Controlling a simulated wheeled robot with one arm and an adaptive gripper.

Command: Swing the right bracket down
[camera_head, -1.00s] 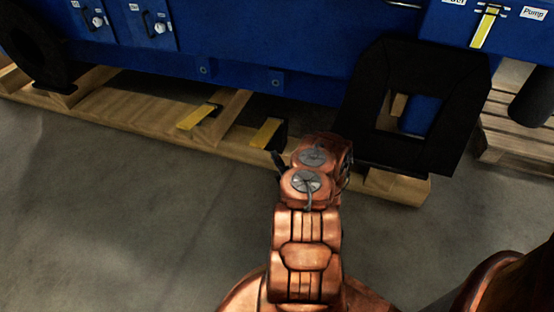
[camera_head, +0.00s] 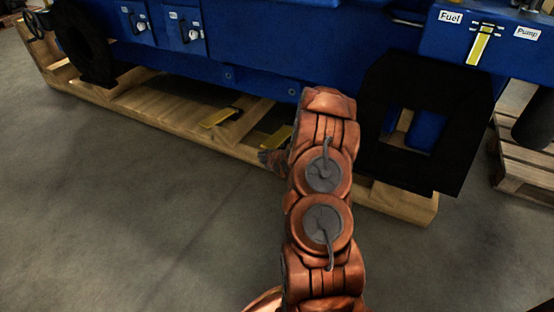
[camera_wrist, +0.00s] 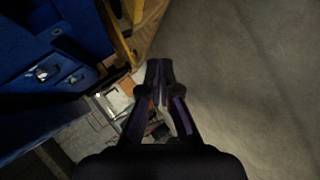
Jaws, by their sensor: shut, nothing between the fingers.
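Two yellow-topped pieces with dark ends sit low at the wooden pallet under the blue machine. The left yellow piece (camera_head: 221,117) is in plain view. The right yellow piece (camera_head: 275,138), which looks like the right bracket, is partly hidden behind my arm in the head view. My gripper (camera_head: 268,157) shows as a small dark shape just left of my arm, close to the right piece; whether they touch cannot be told. In the wrist view my gripper (camera_wrist: 160,70) has its fingertips together, empty, with a yellow piece (camera_wrist: 118,33) beyond them to the left.
The blue machine (camera_head: 255,45) stands on the wooden pallet (camera_head: 150,98) behind my arm. A black square frame (camera_head: 470,145) stands to the right of my arm. Another pallet (camera_head: 525,165) is at the far right. The grey floor (camera_head: 130,210) on the left is clear.

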